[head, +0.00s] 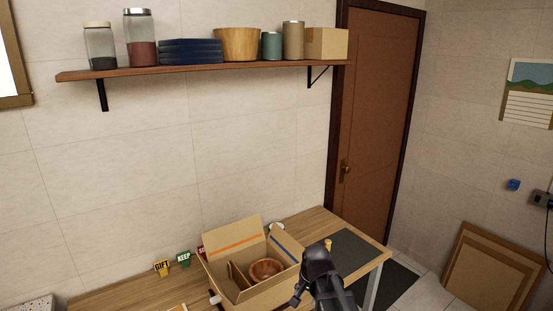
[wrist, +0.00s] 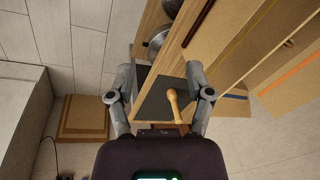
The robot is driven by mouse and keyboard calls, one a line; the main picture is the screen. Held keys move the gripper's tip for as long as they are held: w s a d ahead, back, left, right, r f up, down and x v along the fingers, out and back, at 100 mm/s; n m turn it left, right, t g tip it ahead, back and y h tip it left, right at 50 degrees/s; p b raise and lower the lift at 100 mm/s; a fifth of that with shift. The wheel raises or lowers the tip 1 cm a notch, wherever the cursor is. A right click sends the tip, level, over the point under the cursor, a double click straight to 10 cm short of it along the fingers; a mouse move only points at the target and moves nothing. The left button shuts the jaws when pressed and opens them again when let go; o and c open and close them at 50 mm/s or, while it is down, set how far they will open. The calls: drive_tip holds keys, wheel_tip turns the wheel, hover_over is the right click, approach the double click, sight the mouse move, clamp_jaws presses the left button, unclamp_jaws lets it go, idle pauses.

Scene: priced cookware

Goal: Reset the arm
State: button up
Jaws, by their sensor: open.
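My gripper (head: 312,285) is in front of the table's right part in the head view, close to the right side of an open cardboard box (head: 222,270). In the wrist view my gripper (wrist: 159,72) has its two fingers spread wide, with nothing held between them. A light wooden handle-like piece (wrist: 174,106) shows between the fingers, against a dark mat (wrist: 154,101). A small wooden top also shows just behind my gripper in the head view (head: 328,244).
The box holds a brown wooden bowl (head: 266,270). Small signs reading GIFT (head: 161,268) and KEEP (head: 183,259) stand left of it. A dark mat (head: 357,250) covers the table's right end. A shelf (head: 200,70) with jars hangs above. A door (head: 375,110) stands behind.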

drive_tip(key=s+d+f+n+g+h+b, duration=0.1)
drive_tip(key=s+d+f+n+g+b, duration=0.1)
drive_tip(key=s+d+f+n+b, duration=0.4)
drive_tip(key=s+d+f, duration=0.1)
drive_tip(key=s+d, duration=0.1)
drive_tip(key=s, duration=0.2)
drive_tip(key=shift+s+f, duration=0.25)
drive_tip(key=shift+s, duration=0.1)
